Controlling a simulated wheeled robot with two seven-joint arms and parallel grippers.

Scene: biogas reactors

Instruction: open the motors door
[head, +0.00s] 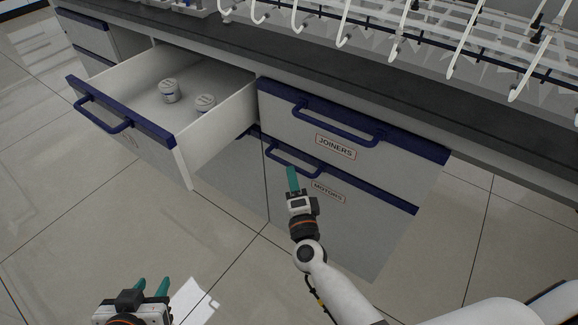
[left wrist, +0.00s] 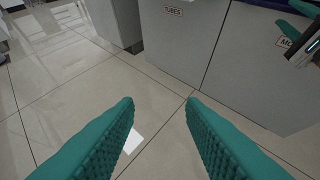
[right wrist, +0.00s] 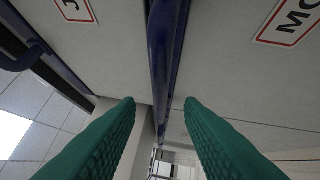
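The motors door (head: 345,210) is the lower grey front under the joiners drawer, with a blue top edge, a blue handle (head: 295,158) and a "MOTORS" label (head: 328,191). It looks closed. My right gripper (head: 292,178) is at this handle, fingertips pointing up to it. In the right wrist view the blue handle bar (right wrist: 166,60) runs just beyond and between the two spread green fingers, which are apart. My left gripper (head: 152,288) is open and empty over the floor at the lower left, away from the door.
An open drawer (head: 215,135) with two white jars juts out left of the motors door. The joiners drawer (head: 340,125) above is closed. White racks stand on the dark countertop (head: 230,40). The tiled floor (head: 110,225) in front is clear.

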